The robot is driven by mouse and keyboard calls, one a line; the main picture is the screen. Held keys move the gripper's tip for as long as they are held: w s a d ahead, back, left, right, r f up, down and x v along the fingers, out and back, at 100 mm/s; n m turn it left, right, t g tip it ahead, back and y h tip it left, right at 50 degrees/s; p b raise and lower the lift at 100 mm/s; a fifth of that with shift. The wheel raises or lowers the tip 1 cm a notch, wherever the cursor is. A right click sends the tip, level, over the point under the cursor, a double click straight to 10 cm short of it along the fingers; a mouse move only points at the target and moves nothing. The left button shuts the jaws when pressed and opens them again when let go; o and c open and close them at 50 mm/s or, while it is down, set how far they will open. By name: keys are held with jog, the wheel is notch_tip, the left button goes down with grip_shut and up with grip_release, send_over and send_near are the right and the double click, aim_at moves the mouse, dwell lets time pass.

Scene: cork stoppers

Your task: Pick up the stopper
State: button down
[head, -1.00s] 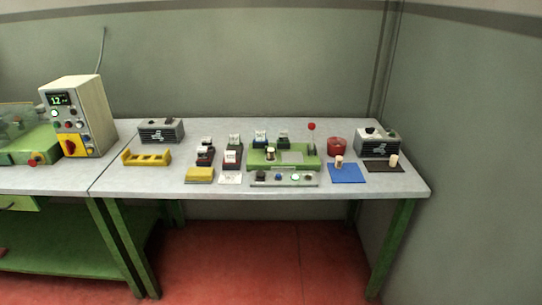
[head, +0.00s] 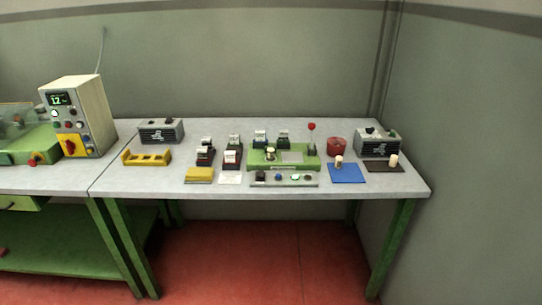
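A small cork-coloured stopper (head: 339,162) stands upright on the blue mat (head: 347,176) at the right of the bench. A similar pale stopper (head: 394,160) stands on the dark brown mat (head: 373,166) further right. Another small pale piece (head: 270,153) sits on the left part of the green device; it is too small to tell what it is. Which stopper the task means cannot be told from the frames. My gripper is not in view.
The green device (head: 283,165) with a red-knobbed lever (head: 311,127) stands mid-bench, a grey button panel (head: 285,179) before it. A red container (head: 337,146) and grey box (head: 377,142) stand right. A yellow rack (head: 147,157) is left. The grey bench top (head: 140,183) is clear front left.

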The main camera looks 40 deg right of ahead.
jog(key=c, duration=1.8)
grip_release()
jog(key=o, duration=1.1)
